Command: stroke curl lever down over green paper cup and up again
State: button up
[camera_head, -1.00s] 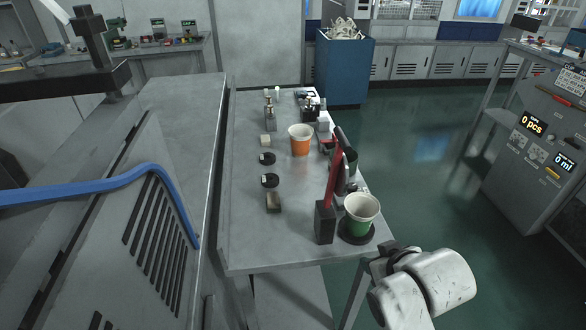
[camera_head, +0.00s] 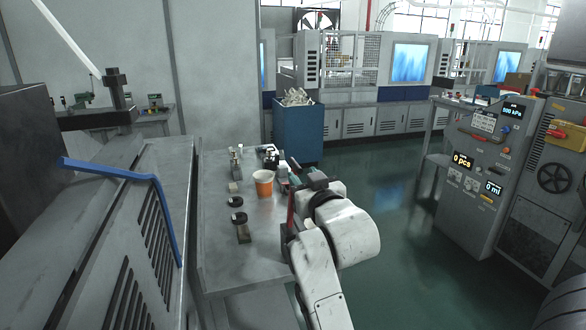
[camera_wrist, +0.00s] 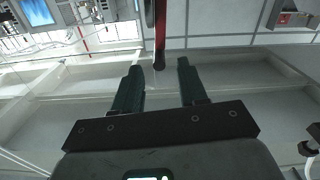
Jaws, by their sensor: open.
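The red curl lever (camera_wrist: 160,28) runs down from the top of the wrist view, its dark end level with the gap between my fingertips. In the head view only a sliver of red lever (camera_head: 291,212) shows beside my arm. My gripper (camera_wrist: 159,68) is open, with a dark green finger on each side of that gap; nothing is clamped. In the head view my gripper (camera_head: 291,173) is small and partly hidden by my wrist. The green paper cup and its stand are hidden behind my arm.
An orange paper cup (camera_head: 263,183) stands on the grey bench (camera_head: 225,262). A blue bin (camera_head: 298,135) stands behind the bench. Open green floor lies to the right.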

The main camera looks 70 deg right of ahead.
aim_at(297, 164)
jog(key=x, duration=0.6)
grip_shut()
dwell(0.3)
